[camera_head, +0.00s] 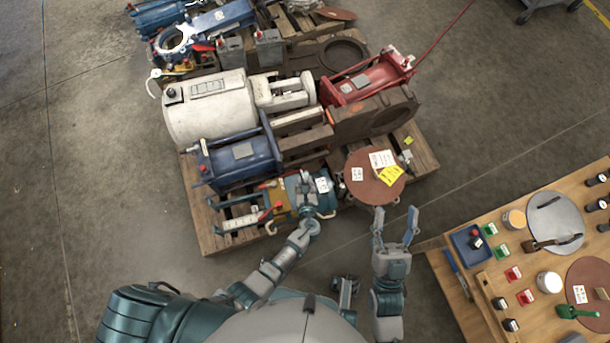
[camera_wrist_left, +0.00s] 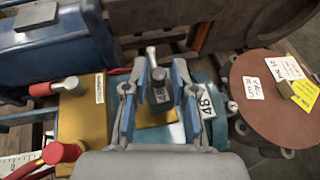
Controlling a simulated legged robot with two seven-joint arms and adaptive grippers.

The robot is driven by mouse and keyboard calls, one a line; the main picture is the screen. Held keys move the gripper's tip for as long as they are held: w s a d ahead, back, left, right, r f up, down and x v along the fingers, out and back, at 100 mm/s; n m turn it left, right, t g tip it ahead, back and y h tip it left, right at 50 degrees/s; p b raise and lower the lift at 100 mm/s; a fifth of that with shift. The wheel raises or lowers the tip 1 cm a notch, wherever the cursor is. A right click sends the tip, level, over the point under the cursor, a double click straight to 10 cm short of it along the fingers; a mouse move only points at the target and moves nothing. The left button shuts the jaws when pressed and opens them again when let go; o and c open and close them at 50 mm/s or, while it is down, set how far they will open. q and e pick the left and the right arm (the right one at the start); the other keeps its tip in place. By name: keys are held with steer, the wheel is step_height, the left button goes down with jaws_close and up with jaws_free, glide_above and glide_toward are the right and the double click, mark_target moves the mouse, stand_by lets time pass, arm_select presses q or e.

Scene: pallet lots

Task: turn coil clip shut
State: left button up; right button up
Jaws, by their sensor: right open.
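A valve with a brass-coloured body (camera_wrist_left: 82,120) and a teal coil housing (camera_wrist_left: 207,78) lies on the pallet. A white tag on the housing seems to read 48 or 4B. A small dark grey tagged piece with a pale metal lever (camera_wrist_left: 151,55) stands at the valve's middle; it looks like the coil clip, though I cannot be sure. My left gripper (camera_head: 306,181) is over the valve; in the left wrist view its fingers (camera_wrist_left: 158,72) are apart, either side of the grey piece, with gaps showing. My right gripper (camera_head: 396,213) is open and empty, in front of the brown disc.
The brown disc (camera_head: 364,187) with white and yellow labels lies right of the valve. A red-handled lever (camera_wrist_left: 62,87) is to its left. A blue cylinder (camera_head: 236,160) and a white cylinder (camera_head: 210,108) lie behind. A wooden table (camera_head: 453,303) with small parts stands at right.

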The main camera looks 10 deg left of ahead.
arm_select(q)
steer(key=v, duration=1.2)
stand_by(0.3)
